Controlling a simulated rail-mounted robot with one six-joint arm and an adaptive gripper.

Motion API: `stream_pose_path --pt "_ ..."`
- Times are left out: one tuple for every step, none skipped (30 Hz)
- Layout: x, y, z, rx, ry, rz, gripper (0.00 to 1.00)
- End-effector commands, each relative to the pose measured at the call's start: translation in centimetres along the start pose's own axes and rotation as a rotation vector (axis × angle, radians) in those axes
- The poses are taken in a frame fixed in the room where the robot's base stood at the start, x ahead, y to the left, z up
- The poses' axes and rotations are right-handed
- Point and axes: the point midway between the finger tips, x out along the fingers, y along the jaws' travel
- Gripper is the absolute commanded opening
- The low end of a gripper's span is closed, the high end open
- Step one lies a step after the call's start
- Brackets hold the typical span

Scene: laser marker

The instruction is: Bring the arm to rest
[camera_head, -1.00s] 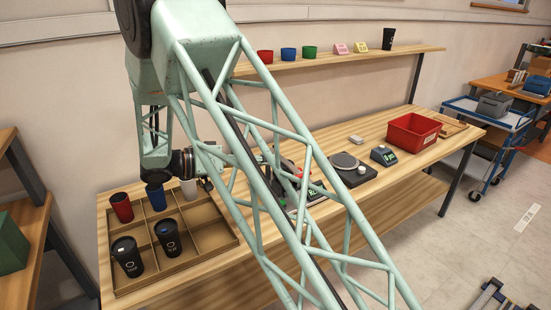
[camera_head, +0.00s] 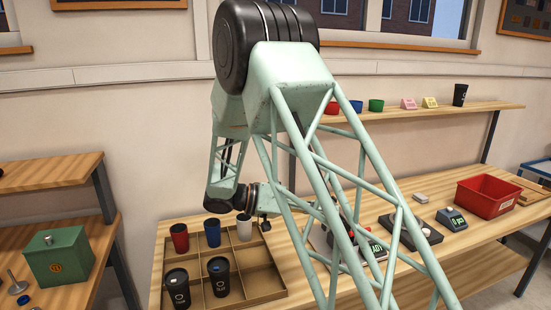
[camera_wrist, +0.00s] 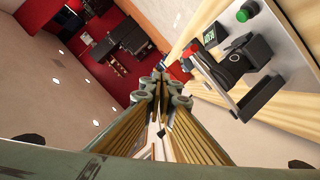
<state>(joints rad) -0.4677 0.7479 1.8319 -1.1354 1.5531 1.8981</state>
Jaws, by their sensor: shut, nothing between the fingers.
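My arm, a pale green lattice, crosses the head view from the black elbow joint at top centre down to the bottom right. Its wrist bends down to the left, above the back edge of the cup tray. My gripper (camera_wrist: 162,78) shows in the wrist view with its fingers together and nothing between them. In the head view the arm's struts and wrist hide most of it. The laser marker (camera_head: 348,245) stands on the bench just right of the tray, partly behind my arm. Its body, green button and screen show at upper right in the wrist view (camera_wrist: 235,62).
A divided tray (camera_head: 262,286) holds several red, blue, white and black cups. Right of the marker are a scale (camera_head: 412,232), a small display unit (camera_head: 452,219) and a red bin (camera_head: 488,196). A shelf (camera_head: 490,107) with small cups and cards runs behind. A green box (camera_head: 60,258) stands left.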

Motion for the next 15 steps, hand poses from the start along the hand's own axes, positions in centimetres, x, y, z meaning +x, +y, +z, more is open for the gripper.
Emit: stream_pose_path --pt "0.3 0.9 -0.2 -0.006 -0.016 -0.002 0.00" --pt "0.4 1.3 -0.1 -0.015 -0.028 -0.004 0.00" --pt "0.6 1.9 -0.1 -0.025 -0.043 -0.007 0.00" --pt "0.8 2.5 -0.1 -0.033 -0.054 -0.010 0.00" --pt "0.9 3.0 -0.1 -0.040 -0.066 -0.012 0.00" --pt "1.1 3.7 0.0 -0.052 -0.083 -0.015 0.00" --pt "1.3 4.2 0.0 -0.059 -0.095 -0.017 0.00" --pt "1.5 4.7 0.0 -0.069 -0.106 -0.020 0.00" --pt "1.7 5.3 0.1 -0.078 -0.123 -0.025 0.00" --pt "1.8 5.8 0.1 -0.087 -0.135 -0.030 0.00" --pt "1.9 6.3 0.2 -0.094 -0.146 -0.033 0.00" --pt "2.1 7.0 0.3 -0.105 -0.161 -0.038 0.00" --pt "2.2 7.5 0.4 -0.112 -0.173 -0.042 0.00" --pt "2.4 8.0 0.5 -0.121 -0.184 -0.047 0.00" --pt "2.5 8.7 0.6 -0.130 -0.199 -0.054 0.00"
